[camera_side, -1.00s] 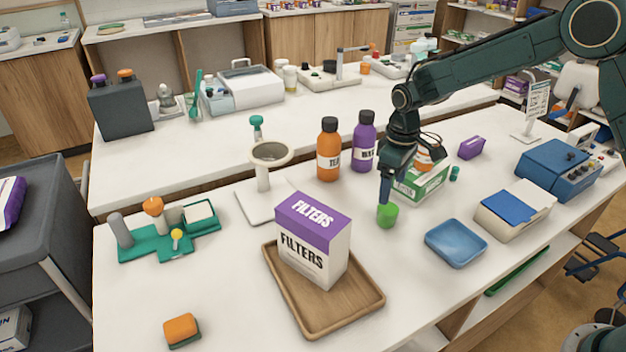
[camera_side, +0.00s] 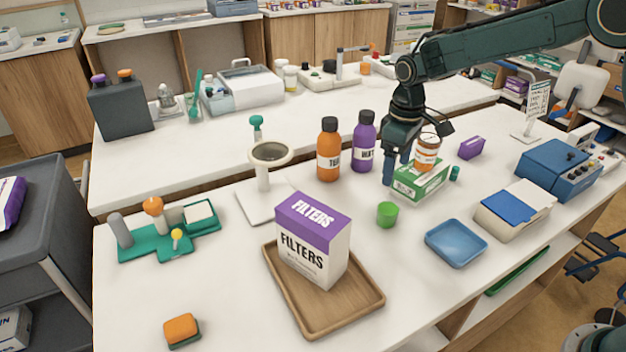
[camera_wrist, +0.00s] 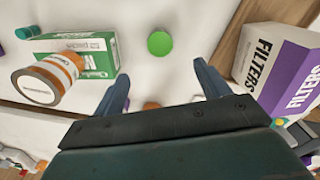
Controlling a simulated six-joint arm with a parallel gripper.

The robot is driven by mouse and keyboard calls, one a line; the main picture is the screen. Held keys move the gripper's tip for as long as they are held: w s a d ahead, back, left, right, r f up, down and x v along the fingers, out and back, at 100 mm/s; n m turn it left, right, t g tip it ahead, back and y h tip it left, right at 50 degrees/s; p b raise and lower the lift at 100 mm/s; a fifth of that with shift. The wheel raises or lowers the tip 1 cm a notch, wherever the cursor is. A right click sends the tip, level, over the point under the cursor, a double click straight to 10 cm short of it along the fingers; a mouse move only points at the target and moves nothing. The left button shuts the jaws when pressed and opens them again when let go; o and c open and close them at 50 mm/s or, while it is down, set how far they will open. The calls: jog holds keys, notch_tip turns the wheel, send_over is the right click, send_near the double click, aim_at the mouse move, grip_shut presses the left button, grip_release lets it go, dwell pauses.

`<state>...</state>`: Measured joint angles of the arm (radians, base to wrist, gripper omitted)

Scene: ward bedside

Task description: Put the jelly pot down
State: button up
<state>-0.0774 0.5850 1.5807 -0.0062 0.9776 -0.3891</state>
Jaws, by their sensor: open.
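The jelly pot (camera_side: 387,214) is a small green pot standing upright on the white table, between the filters box and the blue dish. In the wrist view its round green top (camera_wrist: 160,43) shows beyond the fingertips, with white table around it. My gripper (camera_side: 389,176) is above and behind the pot in the side view, apart from it. In the wrist view my gripper (camera_wrist: 163,80) has its two fingers spread wide, with nothing between them.
A green-and-white box (camera_side: 421,182) with an orange-and-white jar (camera_side: 427,152) on it stands close to my gripper. A wooden tray (camera_side: 345,308) holds the purple-and-white filters box (camera_side: 312,240). A blue dish (camera_side: 456,243) lies to the right. Orange and purple bottles (camera_side: 364,141) stand behind.

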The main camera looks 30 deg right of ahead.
jog(key=s+d+r+m+t, duration=0.3)
jog(key=s+r, duration=1.2)
jog(key=s+d+m+t, duration=0.1)
jog(key=s+m+t, duration=0.1)
jog(key=s, duration=1.5)
jog(key=shift+f+t, duration=0.2)
jog(key=shift+t, duration=0.1)
